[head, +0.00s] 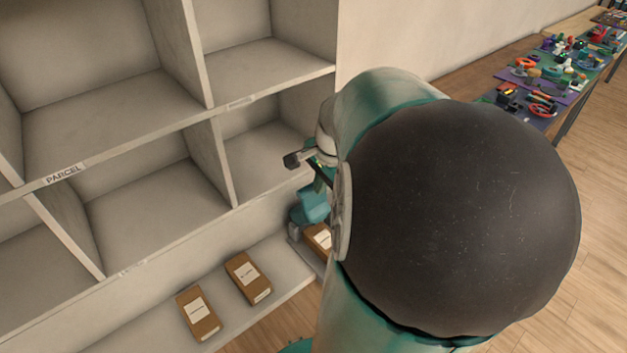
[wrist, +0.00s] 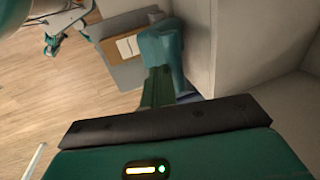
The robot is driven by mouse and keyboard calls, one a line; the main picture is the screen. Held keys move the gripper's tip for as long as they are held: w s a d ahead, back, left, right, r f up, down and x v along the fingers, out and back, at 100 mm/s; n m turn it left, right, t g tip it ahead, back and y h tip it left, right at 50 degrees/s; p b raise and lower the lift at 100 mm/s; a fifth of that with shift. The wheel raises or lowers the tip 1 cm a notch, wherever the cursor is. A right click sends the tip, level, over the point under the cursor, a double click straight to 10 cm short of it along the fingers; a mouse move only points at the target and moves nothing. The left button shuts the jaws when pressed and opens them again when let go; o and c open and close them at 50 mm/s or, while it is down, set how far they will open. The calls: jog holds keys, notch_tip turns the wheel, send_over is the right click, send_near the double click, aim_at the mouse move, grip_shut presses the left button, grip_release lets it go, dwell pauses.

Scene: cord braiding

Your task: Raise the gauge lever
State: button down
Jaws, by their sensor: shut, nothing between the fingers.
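My gripper (wrist: 158,74) shows in the wrist view as a narrow dark green pair of fingers, shut and empty, pointing at a teal fixture (wrist: 172,44). In the head view the gripper (head: 325,182) points down just above the same teal fixture (head: 312,204), largely behind my arm. The fixture stands beside the shelf's lower right end. I cannot tell whether the fingertips touch it. No part can be clearly told as the gauge lever; it may belong to this fixture, whose lower part is hidden by the gripper in the wrist view.
A brown labelled box (wrist: 128,46) lies on a grey plate (wrist: 130,76) beside the fixture. Two more boxes, one left (head: 198,313) and one right (head: 248,277), lie on the low ledge (head: 283,277). Pale cubbyholes (head: 150,207) rise at left. A cluttered table (head: 543,85) stands back right.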

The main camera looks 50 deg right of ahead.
jog(key=shift+w+d+r+g, duration=0.15)
jog(key=shift+w+g, duration=0.25)
jog(key=shift+w, duration=0.55)
jog(key=shift+w+d+r+g, duration=0.1)
jog(key=shift+w+d+g, duration=0.25)
jog(key=shift+w, duration=0.65)
jog(key=shift+w+d+r+g, duration=0.15)
jog(key=shift+w+g, duration=0.3)
jog(key=shift+w, duration=0.5)
jog(key=shift+s+r, duration=0.1)
